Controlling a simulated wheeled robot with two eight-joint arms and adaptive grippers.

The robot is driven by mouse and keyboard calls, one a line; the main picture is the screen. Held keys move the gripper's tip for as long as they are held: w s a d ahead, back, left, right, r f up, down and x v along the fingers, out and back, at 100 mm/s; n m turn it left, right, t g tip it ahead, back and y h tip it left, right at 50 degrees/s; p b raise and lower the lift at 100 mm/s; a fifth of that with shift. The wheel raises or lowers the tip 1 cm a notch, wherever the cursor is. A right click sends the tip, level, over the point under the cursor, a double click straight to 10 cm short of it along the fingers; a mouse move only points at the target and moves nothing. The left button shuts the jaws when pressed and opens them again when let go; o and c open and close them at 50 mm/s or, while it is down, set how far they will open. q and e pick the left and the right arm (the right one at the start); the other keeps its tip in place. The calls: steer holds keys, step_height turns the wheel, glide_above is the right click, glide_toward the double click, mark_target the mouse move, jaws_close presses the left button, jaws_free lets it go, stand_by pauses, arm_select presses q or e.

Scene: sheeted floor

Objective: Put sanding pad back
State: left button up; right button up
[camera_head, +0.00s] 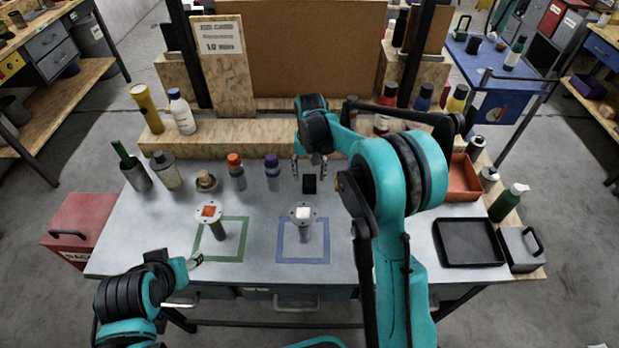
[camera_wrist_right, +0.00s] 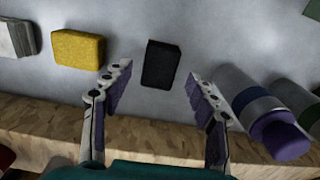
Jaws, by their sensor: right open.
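A black block (camera_head: 309,184), which looks like the sanding pad, lies on the grey workbench (camera_head: 180,258). It also shows in the right wrist view (camera_wrist_right: 161,64), dark and rectangular. My right gripper (camera_head: 309,172) is open above the bench's back area; in the wrist view its fingertips (camera_wrist_right: 158,80) spread either side of the block, with nothing between them gripped. A yellow block (camera_wrist_right: 77,50) and a grey block (camera_wrist_right: 18,37) lie beside it in the wrist view; my right arm hides that area in the head view. My left gripper (camera_head: 194,261) is at the bench's front left; its opening is unclear.
A purple-capped bottle (camera_head: 272,172) and an orange-capped bottle (camera_head: 236,172) stand left of the block. Two flanged posts stand at the green square (camera_head: 243,226) and blue square (camera_head: 282,257). A black tray (camera_head: 470,262) and an orange bin (camera_head: 463,191) are at right.

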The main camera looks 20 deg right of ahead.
mark_target(310, 181)
steer(key=s+r+t+p, duration=0.15)
steer(key=s+r, duration=0.35)
steer(key=r, duration=0.7)
steer(key=s+n+t, duration=0.3)
steer(key=s+t, duration=0.2)
steer(key=s, duration=1.5)
steer(key=shift+s+d+r+t, duration=0.15)
steer(key=shift+s+r+t, duration=0.2)
steer(key=shift+r, duration=0.1)
steer(key=shift+f+b, duration=0.35)
steer(key=shift+f, duration=0.2)
